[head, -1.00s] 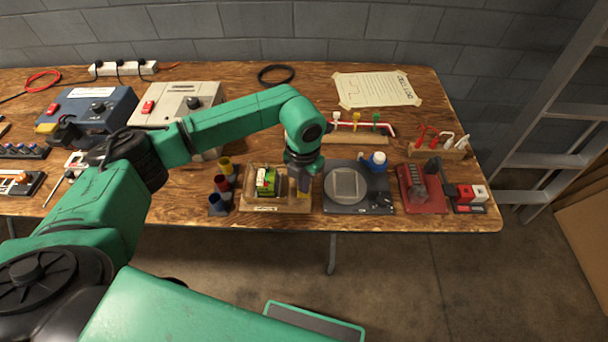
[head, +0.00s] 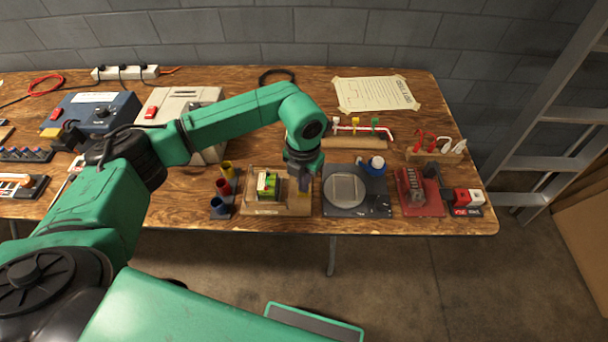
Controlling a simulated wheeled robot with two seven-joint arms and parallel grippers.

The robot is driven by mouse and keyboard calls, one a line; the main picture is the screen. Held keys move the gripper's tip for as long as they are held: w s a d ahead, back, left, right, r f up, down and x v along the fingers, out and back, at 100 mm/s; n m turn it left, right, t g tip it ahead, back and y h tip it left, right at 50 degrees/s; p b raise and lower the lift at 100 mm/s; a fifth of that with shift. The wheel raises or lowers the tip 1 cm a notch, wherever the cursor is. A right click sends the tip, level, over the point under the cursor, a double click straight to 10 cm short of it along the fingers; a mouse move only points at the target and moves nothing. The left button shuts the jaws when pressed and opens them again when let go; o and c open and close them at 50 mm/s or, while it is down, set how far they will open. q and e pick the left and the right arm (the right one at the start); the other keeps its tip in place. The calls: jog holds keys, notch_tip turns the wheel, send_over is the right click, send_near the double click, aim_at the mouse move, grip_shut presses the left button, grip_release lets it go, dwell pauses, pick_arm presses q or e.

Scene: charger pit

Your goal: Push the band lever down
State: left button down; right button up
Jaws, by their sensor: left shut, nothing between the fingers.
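A wooden fixture (head: 262,209) with a green, white and yellow block (head: 267,184) in it stands near the table's front edge. My left gripper (head: 304,187) points down over the fixture's right end, with its fingers shut and empty. A small yellow part (head: 302,197) shows just below the fingertips. The band lever is not clearly seen; the gripper and wrist cover that end of the fixture. I cannot tell whether the fingertips touch anything. My right gripper is out of view.
Colored cups (head: 223,185) stand close left of the fixture. A dark plate device (head: 345,191) with a blue-and-white bottle (head: 375,165) stands close right, then a red device (head: 419,197). A wooden rack (head: 355,143) with colored pieces is behind. The table's front edge is close.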

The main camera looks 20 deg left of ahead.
pick_arm(q)
jog(key=shift+r+p, duration=1.2)
jog(key=shift+r, duration=1)
jog(key=shift+s+f, duration=0.1)
jog(key=shift+f, duration=0.05)
